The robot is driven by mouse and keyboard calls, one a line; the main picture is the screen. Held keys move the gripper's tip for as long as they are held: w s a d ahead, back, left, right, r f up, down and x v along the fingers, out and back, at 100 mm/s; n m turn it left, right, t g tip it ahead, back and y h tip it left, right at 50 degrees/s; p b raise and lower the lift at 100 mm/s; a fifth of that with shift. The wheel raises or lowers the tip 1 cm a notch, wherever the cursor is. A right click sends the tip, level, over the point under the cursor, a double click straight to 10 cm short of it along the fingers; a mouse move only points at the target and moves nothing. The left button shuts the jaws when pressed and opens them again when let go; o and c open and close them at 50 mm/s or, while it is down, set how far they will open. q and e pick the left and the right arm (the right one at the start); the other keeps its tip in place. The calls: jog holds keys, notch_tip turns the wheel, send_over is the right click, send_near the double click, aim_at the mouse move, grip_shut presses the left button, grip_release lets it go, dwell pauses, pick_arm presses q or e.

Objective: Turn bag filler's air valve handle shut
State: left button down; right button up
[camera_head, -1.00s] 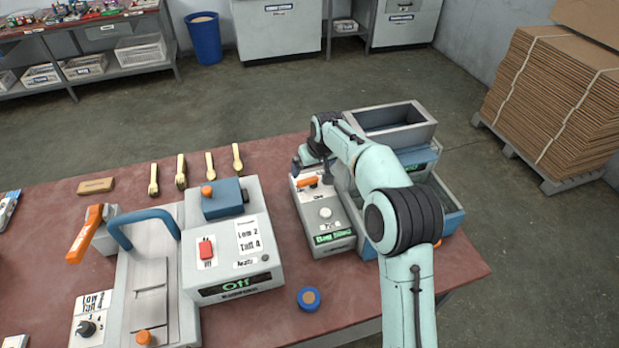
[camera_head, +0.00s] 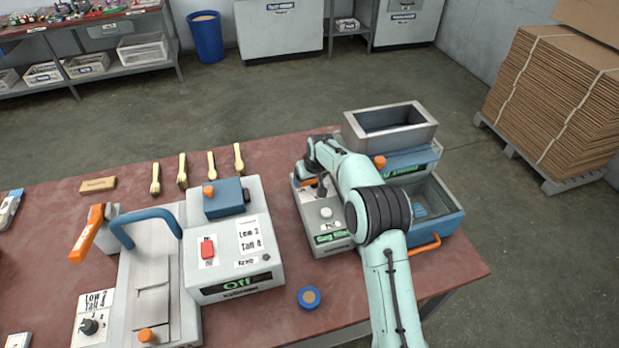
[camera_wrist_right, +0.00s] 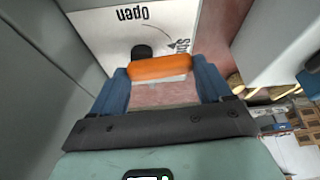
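The bag filler (camera_head: 322,238) stands at the right of the table, with a white panel and a green display. Its orange air valve handle (camera_head: 309,182) is partly hidden by my right arm. In the right wrist view, the orange handle (camera_wrist_right: 160,68) lies crosswise between the two blue fingers of my right gripper (camera_wrist_right: 162,82), beside a black knob. The fingers are wide apart, with the handle's ends close to them; I cannot tell whether they touch. The panel (camera_wrist_right: 120,30) bears "Open" and a partly covered "Shut" with a curved arrow. My left gripper is out of view.
A grey hopper (camera_head: 390,118) and a blue-edged bin (camera_head: 450,215) adjoin the filler. A press with an "Off" display (camera_head: 235,280) stands to the left. A blue round item (camera_head: 309,297) lies between them. Several wooden spoons (camera_head: 182,170) lie behind.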

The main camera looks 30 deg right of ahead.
jog(key=shift+c, duration=1)
jog(key=shift+w+m+h, duration=0.15)
jog(key=shift+m+h, duration=0.15)
jog(key=shift+m, duration=0.4)
jog(key=o, duration=1)
jog(key=v, duration=1.3)
jog(key=shift+r, duration=0.3)
